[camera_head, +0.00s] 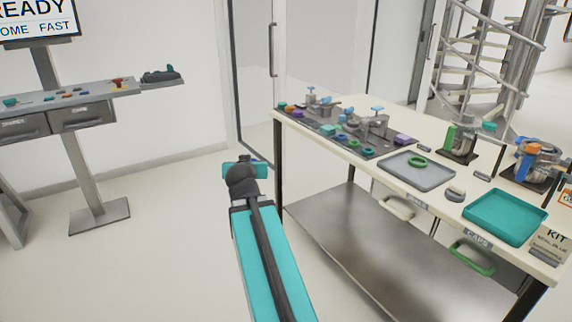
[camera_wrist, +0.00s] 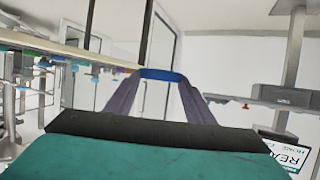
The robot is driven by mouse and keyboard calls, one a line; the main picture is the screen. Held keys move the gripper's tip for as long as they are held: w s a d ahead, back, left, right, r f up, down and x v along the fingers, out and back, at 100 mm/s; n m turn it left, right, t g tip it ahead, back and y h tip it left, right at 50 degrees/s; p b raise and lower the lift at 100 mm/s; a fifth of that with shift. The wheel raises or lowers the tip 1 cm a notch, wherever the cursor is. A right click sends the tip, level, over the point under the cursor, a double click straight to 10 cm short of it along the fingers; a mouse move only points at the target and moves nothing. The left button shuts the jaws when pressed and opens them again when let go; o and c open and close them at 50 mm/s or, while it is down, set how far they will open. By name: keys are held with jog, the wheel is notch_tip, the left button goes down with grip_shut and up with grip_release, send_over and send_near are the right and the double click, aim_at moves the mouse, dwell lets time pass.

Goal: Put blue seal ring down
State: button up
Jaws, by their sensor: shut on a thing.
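My gripper (camera_wrist: 165,78) shows in the wrist view with its two dark fingers closed on a blue seal ring (camera_wrist: 163,75) at their tips. The ring is held in the air, clear of any surface. In the head view my arm reaches forward over open floor, left of the long table; its wrist hides the fingers and the ring there. A teal tray (camera_head: 505,216) stands empty at the table's near right. A grey tray (camera_head: 436,178) left of it holds a green ring (camera_head: 417,161). A card (camera_head: 549,246) at the table's front edge reads "KIT" and seems to say "SEAL, BLUE".
The table (camera_head: 453,187) carries a dark board (camera_head: 383,153) with rings and fittings at its far left, and pump-like assemblies (camera_head: 459,141) at the back. A shelf stand (camera_head: 65,97) with small parts and drawers is at left. Floor between them is clear.

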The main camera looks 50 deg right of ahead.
jog(key=w+a+n+t+y, duration=0.1)
jog(key=w+a+n+y, duration=0.2)
jog(key=a, duration=1)
jog(key=w+a+r+n+t+y, duration=0.1)
jog(key=w+a+n+y, duration=0.2)
jog(key=a, duration=1.1)
jog(key=w+a+n+t+y, duration=0.2)
jog(key=w+a, duration=0.6)
jog(key=a, duration=0.5)
jog(key=shift+w+a+r+n+y, duration=0.15)
jog(key=shift+w+r+n+y, duration=0.2)
jog(key=shift+y, duration=0.35)
jog(key=shift+s+f, duration=0.1)
jog(key=shift+s, duration=0.1)
